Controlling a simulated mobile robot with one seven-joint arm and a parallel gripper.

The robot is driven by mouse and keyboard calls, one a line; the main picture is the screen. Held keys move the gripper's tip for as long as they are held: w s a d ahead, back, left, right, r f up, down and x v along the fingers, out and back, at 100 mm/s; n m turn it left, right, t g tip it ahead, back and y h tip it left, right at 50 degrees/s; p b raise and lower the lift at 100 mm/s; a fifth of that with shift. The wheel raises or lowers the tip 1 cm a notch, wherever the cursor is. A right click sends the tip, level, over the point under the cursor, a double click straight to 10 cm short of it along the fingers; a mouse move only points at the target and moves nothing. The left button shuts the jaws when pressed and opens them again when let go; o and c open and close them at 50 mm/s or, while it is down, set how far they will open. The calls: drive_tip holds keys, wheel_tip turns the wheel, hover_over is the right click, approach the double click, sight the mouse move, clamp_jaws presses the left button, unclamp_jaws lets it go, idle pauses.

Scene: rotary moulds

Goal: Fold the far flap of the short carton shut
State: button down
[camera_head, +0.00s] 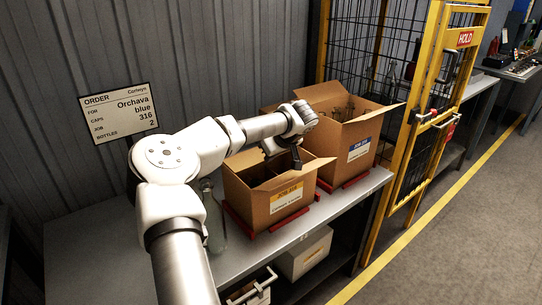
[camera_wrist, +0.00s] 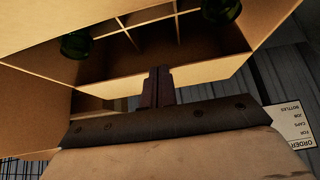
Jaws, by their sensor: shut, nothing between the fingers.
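The short carton (camera_head: 262,205) is a brown box with a yellow label, standing on the bench. Its top is at least partly open, and one flap (camera_head: 312,168) sticks out at its right. My gripper (camera_head: 297,160) is shut and empty above the carton's right part. In the wrist view my gripper's fingers (camera_wrist: 157,88) are together in front of a brown cardboard panel (camera_wrist: 205,73). I cannot tell whether they touch it. Beyond the panel are cardboard dividers and dark green bottles (camera_wrist: 75,45). My arm hides part of the carton's far side in the head view.
A taller open carton (camera_head: 345,150) with a blue label stands close behind at the right. A glass bottle (camera_head: 214,220) stands left of the short carton. A yellow-framed mesh gate (camera_head: 412,150) borders the bench (camera_head: 95,250).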

drive_tip(key=shift+a+f, duration=0.15)
drive_tip(key=shift+f, duration=0.25)
